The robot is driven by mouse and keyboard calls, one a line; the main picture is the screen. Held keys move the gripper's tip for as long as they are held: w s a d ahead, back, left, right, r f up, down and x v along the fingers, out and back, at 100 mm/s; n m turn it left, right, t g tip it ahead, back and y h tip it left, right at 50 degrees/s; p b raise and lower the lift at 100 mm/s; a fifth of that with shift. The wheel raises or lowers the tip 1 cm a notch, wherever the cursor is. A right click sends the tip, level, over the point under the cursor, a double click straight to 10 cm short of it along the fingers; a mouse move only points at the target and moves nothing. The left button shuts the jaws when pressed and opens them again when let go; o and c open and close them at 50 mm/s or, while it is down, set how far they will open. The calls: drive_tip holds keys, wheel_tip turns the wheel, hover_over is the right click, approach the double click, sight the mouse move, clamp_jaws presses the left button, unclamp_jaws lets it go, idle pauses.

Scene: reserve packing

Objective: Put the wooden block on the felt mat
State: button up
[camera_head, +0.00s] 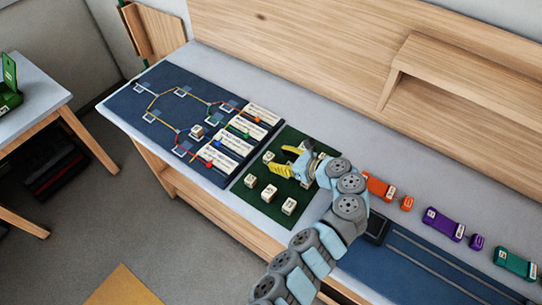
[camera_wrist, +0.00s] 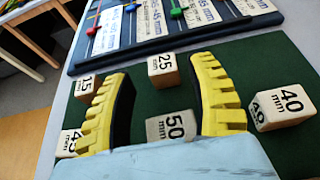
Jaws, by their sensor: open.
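The dark green felt mat (camera_head: 262,214) lies on the bench and holds several pale wooden blocks marked with mm numbers. Another wooden block (camera_head: 197,131) sits on the navy board, off the mat. My gripper (camera_head: 277,158) is over the mat, its yellow fingers open and apart. In the wrist view, a 50 mm block (camera_wrist: 170,128) shows between the fingers, close to the palm, partly hidden. A 25 mm block (camera_wrist: 163,70) is just beyond it, in the gap. A 40 mm block (camera_wrist: 282,108) is right of the fingers; 15 mm (camera_wrist: 88,88) and 45 mm (camera_wrist: 70,143) blocks are left.
The navy board (camera_head: 142,91) with routes, white label cards and coloured sliders adjoins the mat's left side. Orange (camera_head: 378,187), purple (camera_head: 443,223) and green (camera_head: 515,263) labelled pieces lie right of my arm. A wooden shelf (camera_head: 465,75) stands behind.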

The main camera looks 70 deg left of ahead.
drive_tip(key=v, duration=0.8)
drive_tip(key=shift+s, duration=0.1)
